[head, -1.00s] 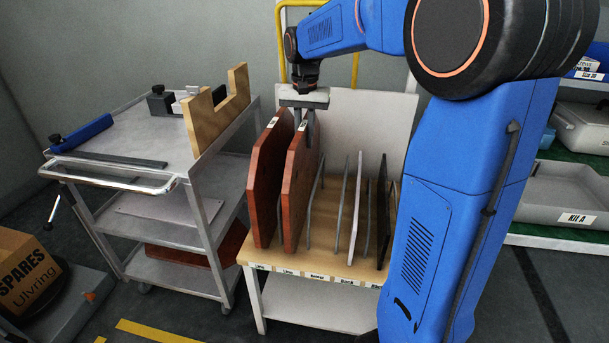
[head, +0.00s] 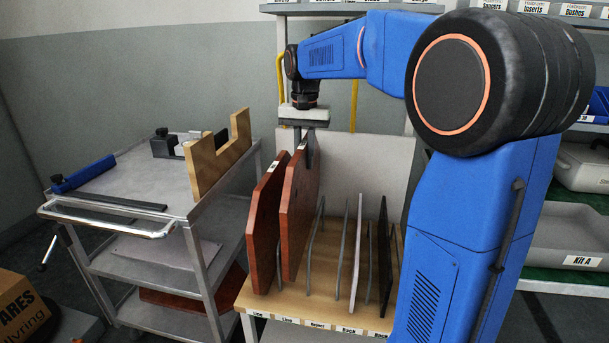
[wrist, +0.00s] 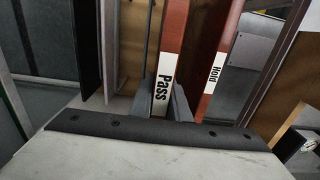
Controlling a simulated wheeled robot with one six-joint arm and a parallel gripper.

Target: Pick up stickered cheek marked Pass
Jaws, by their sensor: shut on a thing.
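The stickered cheek marked Pass is a red-brown upright panel (head: 298,220) at the rack's left part. Its white Pass sticker faces up in the wrist view (wrist: 163,88). My gripper (head: 306,155) is shut on its top edge, one finger on each side. The cheek stands upright, a little higher than the similar cheek marked Hold (head: 263,235) on its left. In the wrist view the Hold cheek (wrist: 216,60) is on the right, apart from my fingers. I cannot tell whether the Pass cheek's lower edge is clear of the rack.
The wooden rack (head: 345,312) has wire dividers, a pale panel (head: 356,255) and a dark panel (head: 384,250) to the right. A grey trolley (head: 150,190) stands left, with a notched wooden block (head: 218,155) and a blue-handled tool (head: 85,174). Shelves with bins (head: 570,240) stand right.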

